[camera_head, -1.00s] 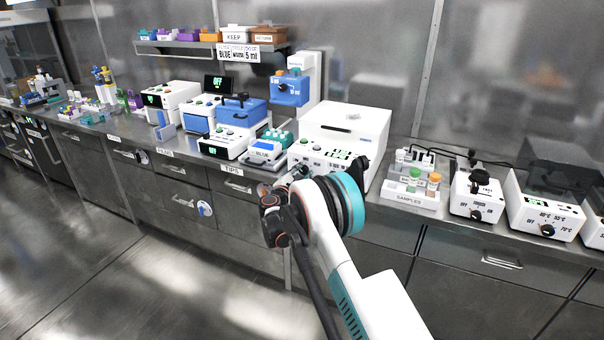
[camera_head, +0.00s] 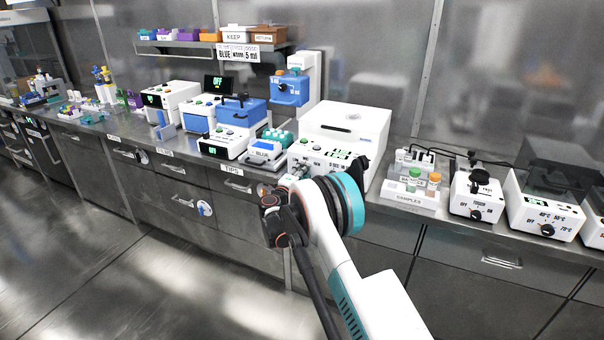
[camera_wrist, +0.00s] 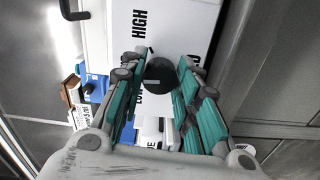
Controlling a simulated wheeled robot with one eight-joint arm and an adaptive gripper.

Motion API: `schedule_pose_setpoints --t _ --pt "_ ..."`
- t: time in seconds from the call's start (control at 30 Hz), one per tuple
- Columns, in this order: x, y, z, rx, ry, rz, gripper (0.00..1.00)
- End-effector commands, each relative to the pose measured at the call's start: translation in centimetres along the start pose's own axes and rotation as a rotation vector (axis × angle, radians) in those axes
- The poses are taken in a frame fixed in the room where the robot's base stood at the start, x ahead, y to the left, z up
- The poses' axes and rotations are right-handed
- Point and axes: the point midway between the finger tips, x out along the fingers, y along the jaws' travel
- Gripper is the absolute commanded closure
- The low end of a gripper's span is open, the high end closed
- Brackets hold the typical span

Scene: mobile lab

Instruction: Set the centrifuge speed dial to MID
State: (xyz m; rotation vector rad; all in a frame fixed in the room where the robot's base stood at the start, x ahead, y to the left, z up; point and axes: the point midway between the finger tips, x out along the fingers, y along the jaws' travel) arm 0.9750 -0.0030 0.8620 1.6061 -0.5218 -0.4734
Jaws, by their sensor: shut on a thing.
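The centrifuge (camera_head: 345,122) is a large white box with its lid down and a green-lit display on its front. My gripper (camera_wrist: 158,68) is at the lower left of that front in the head view, partly hidden by my arm. In the wrist view the round black speed dial (camera_wrist: 160,72) sits between my two teal-and-grey fingers, which are shut on its sides. The word HIGH shows on the white panel beside it. The other labels are partly covered by the fingers and dial. I cannot tell which label the dial points to.
A white rack marked SAMPLES (camera_head: 411,195) holds capped tubes right of the centrifuge. A blue-labelled tip box (camera_head: 264,152) and a small white device with a green display (camera_head: 224,146) stand to its left. Drawers line the bench front; the floor is clear.

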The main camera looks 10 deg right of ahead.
Motion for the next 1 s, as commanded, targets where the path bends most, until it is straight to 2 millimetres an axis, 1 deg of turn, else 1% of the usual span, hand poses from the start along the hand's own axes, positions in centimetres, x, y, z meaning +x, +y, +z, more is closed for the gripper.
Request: schedule_pose_setpoints --t 0.3,0.77,0.8,0.87,1.0 --pt "-0.03 -0.16 0.09 0.091 -0.002 -0.001 0.95" --pt "-0.05 -0.19 0.12 0.102 -0.003 -0.002 0.95" --pt "-0.05 -0.19 0.12 0.102 -0.003 -0.002 0.64" --pt "-0.04 -0.17 0.11 0.102 -0.002 -0.002 0.51" --pt "-0.03 -0.12 0.07 0.101 -0.002 -0.001 0.51"
